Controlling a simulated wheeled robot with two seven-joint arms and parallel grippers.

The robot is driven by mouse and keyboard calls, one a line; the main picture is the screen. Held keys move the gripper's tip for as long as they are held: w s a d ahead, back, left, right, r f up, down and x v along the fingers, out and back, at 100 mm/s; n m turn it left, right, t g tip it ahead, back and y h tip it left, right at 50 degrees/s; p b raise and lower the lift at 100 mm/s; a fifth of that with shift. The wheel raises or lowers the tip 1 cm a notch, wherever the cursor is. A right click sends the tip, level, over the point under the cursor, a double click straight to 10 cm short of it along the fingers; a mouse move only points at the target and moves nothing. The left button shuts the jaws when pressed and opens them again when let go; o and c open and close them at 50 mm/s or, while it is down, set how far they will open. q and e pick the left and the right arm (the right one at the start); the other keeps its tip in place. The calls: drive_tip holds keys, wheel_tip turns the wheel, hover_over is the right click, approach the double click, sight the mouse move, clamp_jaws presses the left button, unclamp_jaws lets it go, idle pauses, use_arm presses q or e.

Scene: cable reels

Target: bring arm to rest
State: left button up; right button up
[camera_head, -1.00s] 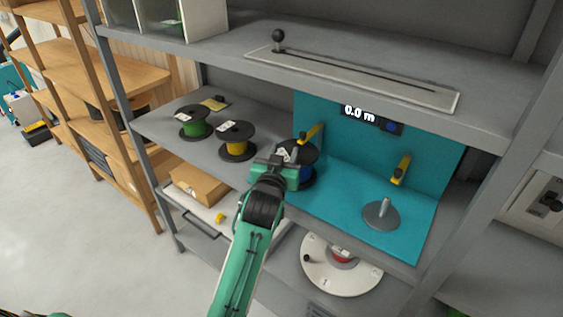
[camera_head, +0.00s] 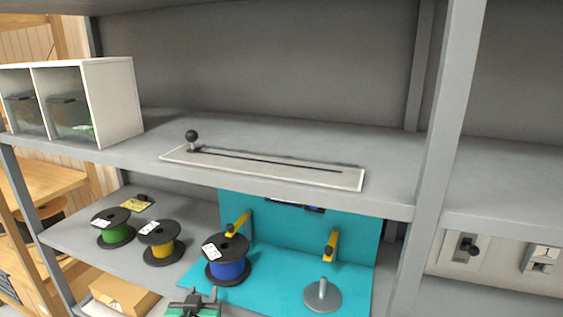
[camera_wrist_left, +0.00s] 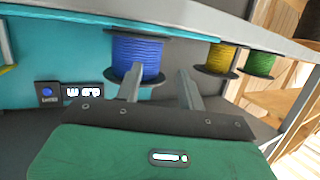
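My left gripper (camera_head: 195,303) shows at the bottom edge of the head view, in front of the shelf and below the blue reel (camera_head: 228,262). In the left wrist view its two fingers (camera_wrist_left: 160,88) are apart with nothing between them. The blue reel (camera_wrist_left: 137,57) stands beyond the fingertips in that view, which appears upside down. In the head view it stands upright at the left of the teal station, near a yellow arm (camera_head: 237,223). My right gripper is not in view.
A green reel (camera_head: 115,231) and a yellow reel (camera_head: 162,246) stand left of the blue one. A grey disc with a peg (camera_head: 322,296) sits on the teal mat at right. A slotted plate (camera_head: 260,166) with a black knob lies on the upper shelf. A cardboard box (camera_head: 122,294) sits below.

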use_arm(q)
drive_tip(key=s+a+f+m+g+h, duration=0.1)
drive_tip(key=s+f+g, duration=0.35)
drive_tip(key=s, duration=0.55)
drive_tip(key=s+a+f+m+g, duration=0.1)
drive_tip(key=s+f+g, duration=0.2)
drive_tip(key=s+f, duration=0.55)
drive_tip(key=s+f+m+g+h, duration=0.1)
drive_tip(key=s+f+g, duration=0.25)
drive_tip(key=s, duration=0.95)
wheel_tip(320, 180, down, 32)
drive_tip(key=s+g, duration=0.1)
drive_tip(key=g, duration=0.1)
drive_tip(key=s+a+f, duration=0.2)
drive_tip(key=s+f, duration=0.7)
drive_tip(key=s+a+f+g, duration=0.1)
drive_tip(key=s+f, duration=0.8)
drive_tip(key=shift+s+a+f+y, duration=0.2)
drive_tip(key=shift+s+a+y, duration=0.1)
drive_tip(key=shift+a, duration=0.05)
